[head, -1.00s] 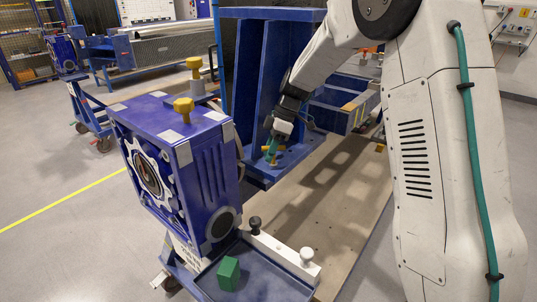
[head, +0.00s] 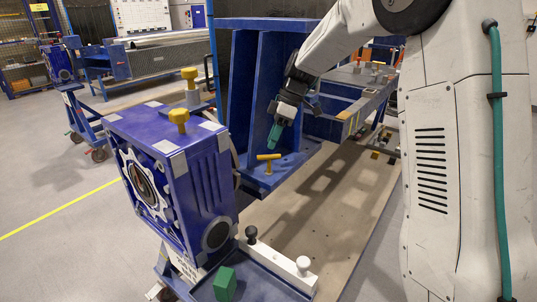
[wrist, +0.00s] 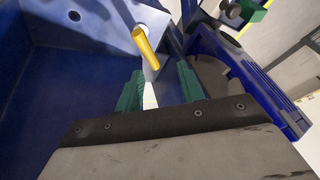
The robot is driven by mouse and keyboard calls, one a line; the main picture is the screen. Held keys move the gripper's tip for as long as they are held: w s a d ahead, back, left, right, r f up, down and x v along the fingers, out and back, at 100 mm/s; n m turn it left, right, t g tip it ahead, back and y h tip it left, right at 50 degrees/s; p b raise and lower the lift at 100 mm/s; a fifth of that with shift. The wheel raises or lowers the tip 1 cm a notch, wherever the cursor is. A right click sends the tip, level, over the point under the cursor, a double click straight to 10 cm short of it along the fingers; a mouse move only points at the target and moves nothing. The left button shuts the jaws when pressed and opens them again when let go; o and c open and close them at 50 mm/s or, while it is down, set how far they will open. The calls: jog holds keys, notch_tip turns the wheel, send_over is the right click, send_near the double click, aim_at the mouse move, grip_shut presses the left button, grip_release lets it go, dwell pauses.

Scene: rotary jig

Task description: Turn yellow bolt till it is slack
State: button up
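The yellow bolt (head: 268,162) has a T-shaped bar handle and stands on the foot plate of the blue upright fixture (head: 238,100). In the wrist view its yellow bar (wrist: 146,48) lies tilted beyond the fingertips, clear of both fingers. My gripper (head: 273,141) has green fingers and hangs just above the bolt, apart from it. In the wrist view my gripper (wrist: 160,85) is open, with a gap between the fingers and nothing held. Whether the bolt is tight or slack does not show.
A blue gear housing (head: 180,165) with two yellow knobs, one of them a front knob (head: 179,116), stands left of the bolt. A blue tray (head: 262,283) holds a green block (head: 225,284). A white bar (head: 283,265) with black and white knobs lies along it.

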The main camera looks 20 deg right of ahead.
aim_at(266, 172)
jog(key=m+t, duration=0.1)
jog(key=m, duration=0.9)
jog(key=s+f+m+t, duration=0.1)
jog(key=m, duration=0.9)
jog(key=m+t, duration=0.1)
jog(key=m, duration=0.9)
jog(key=shift+s+d+f+h, duration=0.2)
jog(key=shift+s+f+h, duration=0.05)
jog(key=shift+f+h, duration=0.15)
jog(key=f+m, duration=0.1)
jog(key=f, duration=0.1)
jog(key=w+a+f+m, duration=0.1)
jog(key=f, duration=0.1)
jog(key=w+a+f+m, duration=0.1)
jog(key=f, duration=0.2)
jog(key=shift+w+a+m+t, duration=0.25)
jog(key=shift+m+t, duration=0.05)
jog(key=shift+m, duration=0.1)
grip_shut()
